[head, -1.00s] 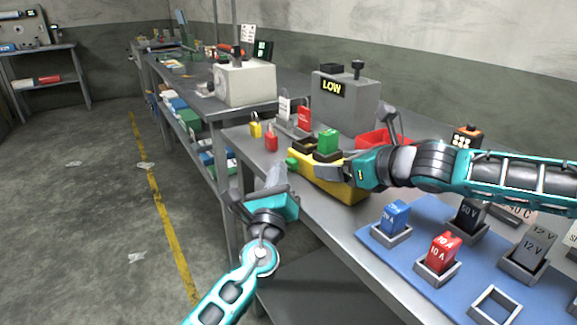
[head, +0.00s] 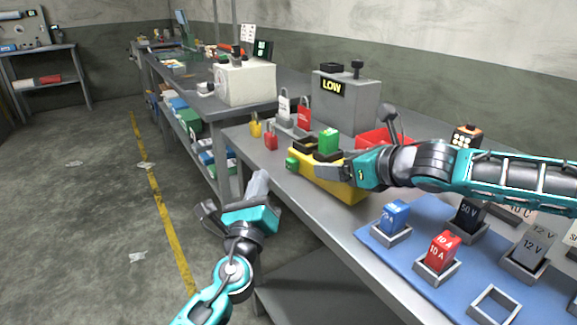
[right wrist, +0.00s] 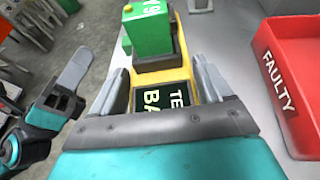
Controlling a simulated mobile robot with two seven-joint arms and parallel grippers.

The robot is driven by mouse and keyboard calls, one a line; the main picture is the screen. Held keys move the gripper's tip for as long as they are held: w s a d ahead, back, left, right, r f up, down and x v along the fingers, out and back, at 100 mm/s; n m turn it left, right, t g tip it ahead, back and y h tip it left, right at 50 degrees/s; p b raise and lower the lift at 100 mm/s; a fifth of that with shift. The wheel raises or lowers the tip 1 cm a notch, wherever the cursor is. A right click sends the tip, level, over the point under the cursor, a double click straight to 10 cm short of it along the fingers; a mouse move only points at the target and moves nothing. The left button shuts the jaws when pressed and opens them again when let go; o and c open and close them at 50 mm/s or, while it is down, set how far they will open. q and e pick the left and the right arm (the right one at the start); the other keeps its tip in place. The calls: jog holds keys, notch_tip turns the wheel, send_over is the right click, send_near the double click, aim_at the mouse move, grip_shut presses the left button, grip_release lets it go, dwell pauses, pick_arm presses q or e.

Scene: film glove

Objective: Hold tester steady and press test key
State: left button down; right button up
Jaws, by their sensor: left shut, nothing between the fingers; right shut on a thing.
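The yellow tester (head: 345,189) stands on the grey bench, with a green block (head: 328,140) upright in its top and a green key (head: 291,163) at its left end. My right gripper (head: 328,172) is shut on the tester's body. In the right wrist view its fingers lie along both sides of the yellow body (right wrist: 186,72), and a dark label is partly hidden. My left gripper (head: 258,184) is shut and empty, in the air off the bench's front edge, left of and apart from the green key. It also shows in the right wrist view (right wrist: 75,68).
A grey box reading LOW (head: 343,103) and a red bin (head: 380,138), marked FAULTY in the right wrist view (right wrist: 285,85), stand behind. Several padlocks sit left of the box. A blue mat (head: 440,280) with battery blocks lies at the front right.

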jog(key=o, duration=1.4)
